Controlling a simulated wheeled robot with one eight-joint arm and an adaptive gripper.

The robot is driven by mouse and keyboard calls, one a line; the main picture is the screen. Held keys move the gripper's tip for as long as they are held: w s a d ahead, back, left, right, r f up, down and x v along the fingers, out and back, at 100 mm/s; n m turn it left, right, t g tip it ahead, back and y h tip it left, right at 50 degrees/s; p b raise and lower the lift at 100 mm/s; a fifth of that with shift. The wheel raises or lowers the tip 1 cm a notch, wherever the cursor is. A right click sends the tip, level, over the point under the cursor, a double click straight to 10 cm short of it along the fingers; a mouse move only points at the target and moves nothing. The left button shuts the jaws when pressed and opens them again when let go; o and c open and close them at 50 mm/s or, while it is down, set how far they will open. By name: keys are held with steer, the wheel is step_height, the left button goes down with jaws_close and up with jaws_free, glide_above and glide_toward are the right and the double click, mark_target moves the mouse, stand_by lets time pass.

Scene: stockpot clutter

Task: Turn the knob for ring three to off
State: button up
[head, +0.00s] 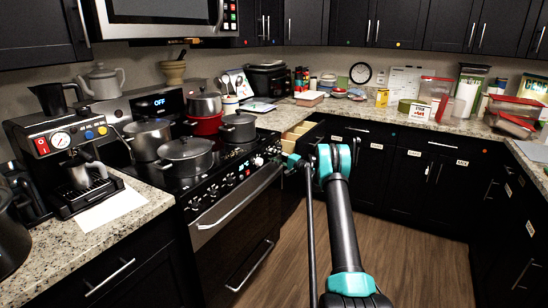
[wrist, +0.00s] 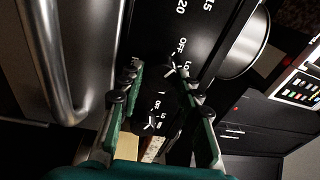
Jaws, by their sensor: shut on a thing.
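The stove (head: 215,170) stands at left in the head view, with a row of knobs along its black front panel. My gripper (head: 288,161) is at the right end of that row. In the wrist view, my gripper's two fingers (wrist: 160,84) stand on either side of a black knob (wrist: 160,110) with white marks, shut on it. White "OFF" and "LO" lettering shows on the panel (wrist: 170,22) just above it. A shiny silver round part (wrist: 248,45) is right of the fingers. The fingers partly hide the knob, and I cannot tell its ring number or exact setting.
The silver oven handle (wrist: 60,70) runs close by at left in the wrist view. Pots, including a grey lidded pot (head: 238,126), crowd the stovetop. An open drawer (head: 300,132) is beyond my gripper. The wooden floor (head: 390,225) is clear.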

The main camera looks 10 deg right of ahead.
steer(key=shift+n, duration=0.6)
steer(key=o, duration=1.2)
steer(key=shift+c, duration=0.2)
steer(key=v, duration=1.2)
steer(key=shift+f, duration=0.1)
